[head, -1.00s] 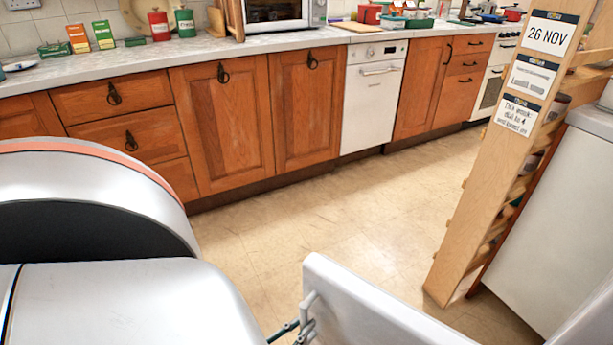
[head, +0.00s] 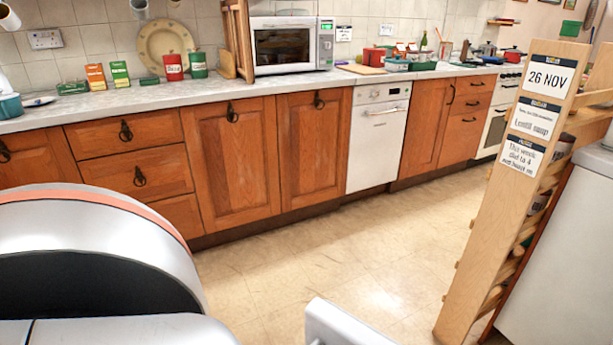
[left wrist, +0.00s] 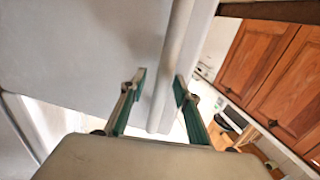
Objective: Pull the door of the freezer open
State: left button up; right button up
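A white panel (head: 340,326), apparently the freezer door, shows only its top corner at the bottom middle of the head view. The floor shows beyond it. In the left wrist view a large pale grey panel (left wrist: 85,45) fills the upper left and ends in a long rounded edge (left wrist: 172,65). My left gripper (left wrist: 160,78) is open, its two green-padded fingers spread apart on either side of that edge. Whether the fingers touch it I cannot tell. My left gripper is out of the head view now. My right gripper is not in view.
A wooden rack (head: 495,200) with cards stands at the right, beside a white appliance side (head: 560,250). Wooden cupboards (head: 232,160) and a white dishwasher (head: 378,135) line the far wall under a worktop (head: 150,98). The floor (head: 330,255) between is clear.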

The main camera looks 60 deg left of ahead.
pick_arm(q)
send_near(323, 339)
jog(key=x, duration=0.4)
jog(key=shift+w, duration=0.3)
